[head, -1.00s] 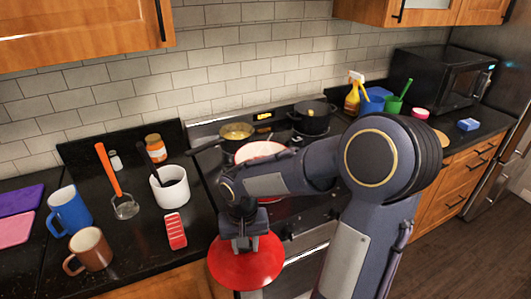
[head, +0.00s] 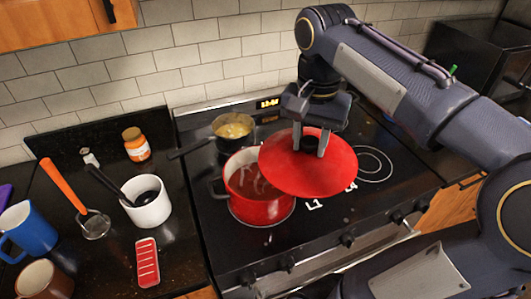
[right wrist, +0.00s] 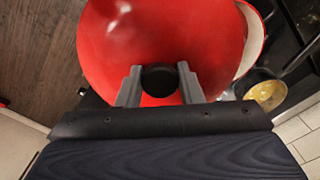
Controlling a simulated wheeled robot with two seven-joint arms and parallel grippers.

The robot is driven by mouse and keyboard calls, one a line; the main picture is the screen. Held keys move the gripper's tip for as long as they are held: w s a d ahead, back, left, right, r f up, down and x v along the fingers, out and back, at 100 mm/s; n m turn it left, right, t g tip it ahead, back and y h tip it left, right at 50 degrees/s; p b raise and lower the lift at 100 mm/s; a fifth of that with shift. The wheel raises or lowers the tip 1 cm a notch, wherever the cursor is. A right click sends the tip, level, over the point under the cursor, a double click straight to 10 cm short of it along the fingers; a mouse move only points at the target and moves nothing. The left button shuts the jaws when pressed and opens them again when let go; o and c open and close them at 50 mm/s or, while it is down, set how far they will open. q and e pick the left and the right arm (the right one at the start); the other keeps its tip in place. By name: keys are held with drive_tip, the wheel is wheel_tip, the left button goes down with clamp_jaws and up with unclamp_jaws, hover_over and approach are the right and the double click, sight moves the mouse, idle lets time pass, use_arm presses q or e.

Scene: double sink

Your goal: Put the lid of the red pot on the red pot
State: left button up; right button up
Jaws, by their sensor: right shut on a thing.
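My right gripper (head: 310,148) is shut on the lid's dark knob. In the right wrist view the two fingers stand at either side of the knob (right wrist: 159,79), with the red lid (right wrist: 160,35) filling the space beyond. My left gripper is not in view.
A yellow-filled pan (head: 234,127) stands behind the pot, its handle reaching left. On the left counter are a white cup (head: 148,208), a red slotted item (head: 147,263), an orange-handled utensil (head: 62,184), a jar (head: 136,145) and mugs. The stove's right side looks clear.

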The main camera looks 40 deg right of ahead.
sight(277, 139)
drive_tip(key=w+f, duration=0.1)
drive_tip(key=w, duration=0.1)
drive_tip(key=w+a+f+p, duration=0.1)
drive_tip(key=w, duration=0.2)
drive_tip(key=w+f+p, duration=0.1)
drive_tip(key=w, duration=0.2)
drive_tip(key=shift+a+f, duration=0.15)
drive_tip(key=w+f, duration=0.5)
drive_tip(key=f, duration=0.4)
drive_tip(key=shift+a+f+p, duration=0.15)
drive_tip(key=shift+a+p, duration=0.1)
drive_tip(key=shift+p, duration=0.15)
drive_tip(key=o, duration=1.2)
drive_tip(key=shift+c, duration=0.2)
